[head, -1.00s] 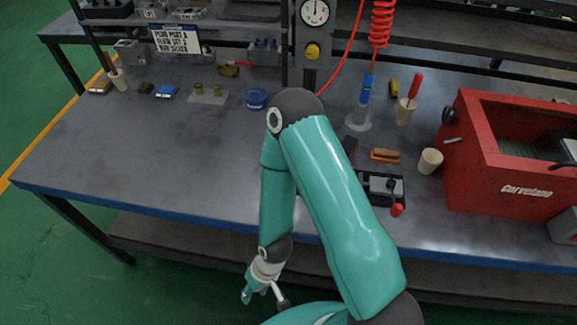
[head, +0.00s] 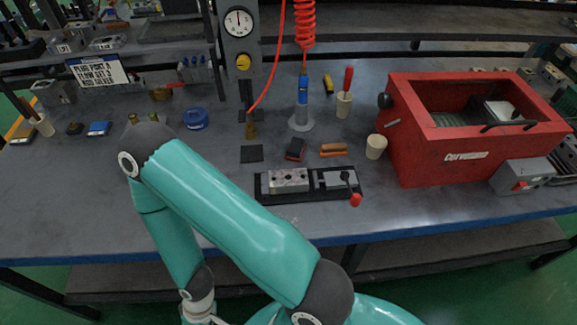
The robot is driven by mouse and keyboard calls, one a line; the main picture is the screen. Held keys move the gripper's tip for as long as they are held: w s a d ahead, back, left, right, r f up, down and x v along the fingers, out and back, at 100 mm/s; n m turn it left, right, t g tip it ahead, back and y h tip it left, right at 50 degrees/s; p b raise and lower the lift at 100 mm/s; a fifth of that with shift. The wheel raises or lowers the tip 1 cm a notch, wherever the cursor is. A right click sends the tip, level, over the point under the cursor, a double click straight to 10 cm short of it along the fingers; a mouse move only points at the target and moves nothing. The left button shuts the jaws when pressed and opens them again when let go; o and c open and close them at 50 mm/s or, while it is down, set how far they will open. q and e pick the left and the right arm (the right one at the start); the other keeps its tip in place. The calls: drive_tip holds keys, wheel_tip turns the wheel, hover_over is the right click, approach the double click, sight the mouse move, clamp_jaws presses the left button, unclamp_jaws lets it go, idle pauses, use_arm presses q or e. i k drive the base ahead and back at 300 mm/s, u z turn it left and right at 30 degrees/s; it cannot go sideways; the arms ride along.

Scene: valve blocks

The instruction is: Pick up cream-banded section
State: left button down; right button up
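I cannot make out a cream band on any block here. A grey metal block (head: 289,179) sits in the black vise-like fixture (head: 268,197) near the bench's front middle. Another grey block (head: 52,93) stands at the back left, and small blocks (head: 550,73) show behind the red machine at the far right. My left arm bends across the left front of the bench, its wrist hanging down at the bottom edge. The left gripper's fingers are cut off by the frame. My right gripper is not in view.
A red machine (head: 404,150) fills the bench's right side. A cream cup (head: 376,147), a brush (head: 333,148), a blue-barrelled tool on a round stand (head: 302,122) and a blue tub (head: 195,118) stand behind the fixture. A gauge post (head: 240,60) rises at the back.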

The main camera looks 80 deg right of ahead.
sight(295, 179)
drive_tip(key=z, duration=0.05)
drive_tip(key=k, duration=1)
drive_tip(key=z, duration=0.85)
drive_tip(key=i, duration=0.35)
drive_tip(key=u, duration=0.1)
